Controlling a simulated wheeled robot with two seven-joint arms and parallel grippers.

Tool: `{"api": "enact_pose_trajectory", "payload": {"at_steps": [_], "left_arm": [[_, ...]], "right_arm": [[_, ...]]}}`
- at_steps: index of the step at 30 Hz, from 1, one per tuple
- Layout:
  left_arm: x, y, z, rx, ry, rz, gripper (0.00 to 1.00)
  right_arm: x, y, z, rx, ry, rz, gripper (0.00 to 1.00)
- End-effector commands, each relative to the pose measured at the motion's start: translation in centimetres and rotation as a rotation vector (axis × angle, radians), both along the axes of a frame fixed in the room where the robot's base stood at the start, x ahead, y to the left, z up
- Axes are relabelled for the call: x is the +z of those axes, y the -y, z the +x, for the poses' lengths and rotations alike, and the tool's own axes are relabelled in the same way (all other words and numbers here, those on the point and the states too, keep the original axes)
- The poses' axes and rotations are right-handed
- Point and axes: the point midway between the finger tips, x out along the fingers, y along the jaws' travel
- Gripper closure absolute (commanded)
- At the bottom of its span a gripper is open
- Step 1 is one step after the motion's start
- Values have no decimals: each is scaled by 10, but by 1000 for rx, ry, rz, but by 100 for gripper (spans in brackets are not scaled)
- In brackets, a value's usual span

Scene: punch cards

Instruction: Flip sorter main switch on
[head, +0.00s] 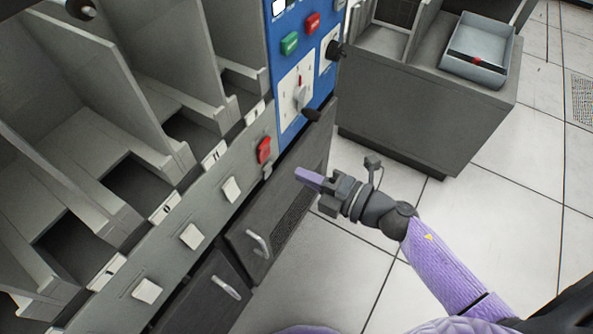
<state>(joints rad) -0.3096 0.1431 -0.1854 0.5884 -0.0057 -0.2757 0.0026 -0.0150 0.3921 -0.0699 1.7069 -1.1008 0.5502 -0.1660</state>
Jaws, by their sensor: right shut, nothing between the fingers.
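A red switch (264,150) sits on the grey front rail of the sorter, just below the blue control panel (325,68). I cannot tell which position the switch is in. My right gripper (298,173) is shut and empty. In the picture its pale purple fingertips lie a little below and to the right of the red switch, apart from it. My left gripper is not in view.
The blue panel carries a green button (289,43), a red button (313,23), a white dial (297,93) and dark knobs. Several white tabs (232,190) line the rail. Sorter pockets rise at left. A cabinet (410,120) with a grey tray (477,66) stands at right. Tiled floor is clear.

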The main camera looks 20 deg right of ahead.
Motion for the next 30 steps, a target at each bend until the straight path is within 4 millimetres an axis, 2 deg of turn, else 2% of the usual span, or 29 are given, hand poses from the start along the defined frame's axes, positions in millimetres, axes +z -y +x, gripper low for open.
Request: {"api": "enact_pose_trajectory", "payload": {"at_steps": [6, 12, 17, 30], "left_arm": [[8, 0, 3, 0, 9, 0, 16], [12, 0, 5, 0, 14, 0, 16], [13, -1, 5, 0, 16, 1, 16], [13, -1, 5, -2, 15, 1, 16]], "right_arm": [[-3, 27, -35, -2, -1, -1, 100], [-7, 46, -59, -1, 1, -1, 100], [-9, 52, -66, -1, 3, 0, 100], [-12, 53, -66, -11, -8, 7, 100]]}}
